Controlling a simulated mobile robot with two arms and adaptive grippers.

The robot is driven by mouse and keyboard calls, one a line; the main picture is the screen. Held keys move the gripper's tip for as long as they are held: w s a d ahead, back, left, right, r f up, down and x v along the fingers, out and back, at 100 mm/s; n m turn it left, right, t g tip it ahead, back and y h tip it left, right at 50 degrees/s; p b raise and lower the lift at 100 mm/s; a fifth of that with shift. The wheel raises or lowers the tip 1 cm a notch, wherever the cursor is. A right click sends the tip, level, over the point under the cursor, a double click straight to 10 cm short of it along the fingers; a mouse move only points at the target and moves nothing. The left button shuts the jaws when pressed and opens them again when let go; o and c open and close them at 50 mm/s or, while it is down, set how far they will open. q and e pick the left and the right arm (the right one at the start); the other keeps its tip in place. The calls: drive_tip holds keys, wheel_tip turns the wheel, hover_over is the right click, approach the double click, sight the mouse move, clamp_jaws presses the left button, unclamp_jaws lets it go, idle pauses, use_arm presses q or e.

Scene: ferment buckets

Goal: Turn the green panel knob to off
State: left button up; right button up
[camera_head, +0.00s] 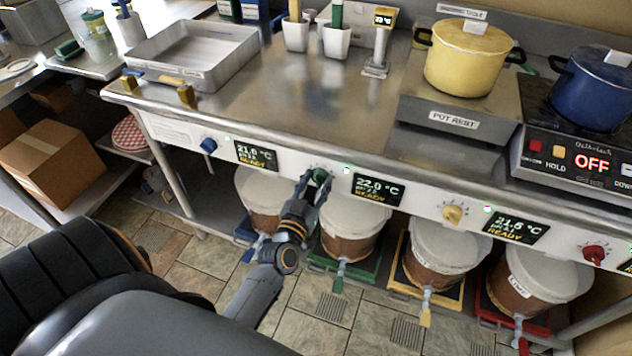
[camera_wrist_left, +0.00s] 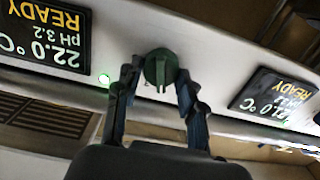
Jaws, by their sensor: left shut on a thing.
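The green panel knob (camera_head: 320,176) is on the white front panel of the steel counter, just left of the display reading 22.0 °C and READY (camera_head: 378,189). My left gripper (camera_head: 317,184) is at the knob, with a finger on each side of it. In the left wrist view the green knob (camera_wrist_left: 160,69) sits between the two fingertips (camera_wrist_left: 159,80), and the gripper is shut on it. The knob's pointer marking is too small to read. A small green light (camera_head: 346,170) glows beside the display. My right gripper is not in view.
Blue (camera_head: 209,145), yellow (camera_head: 453,214) and red (camera_head: 594,254) knobs sit along the same panel. Lidded buckets (camera_head: 352,226) stand on coloured trays below. A yellow pot (camera_head: 466,62) and a blue pot (camera_head: 594,90) stand on top. The counter's middle is clear.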

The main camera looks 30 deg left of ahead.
use_arm(q)
drive_tip(key=n+p, duration=0.1)
drive_tip(key=n, duration=0.1)
drive_tip(key=shift+r+n, duration=0.1)
drive_tip(key=shift+n, duration=0.3)
drive_tip(key=n, duration=0.3)
drive_tip(key=shift+a+n, duration=0.1)
drive_tip(key=shift+n, duration=0.2)
drive_tip(key=n, duration=0.3)
drive_tip(key=shift+a+n+p, duration=0.1)
drive_tip(key=shift+n+p, duration=0.2)
drive_tip(key=shift+n, duration=2.1)
drive_tip(key=shift+f, duration=0.2)
drive_tip(key=o, duration=1.1)
drive_tip(key=shift+o, duration=0.2)
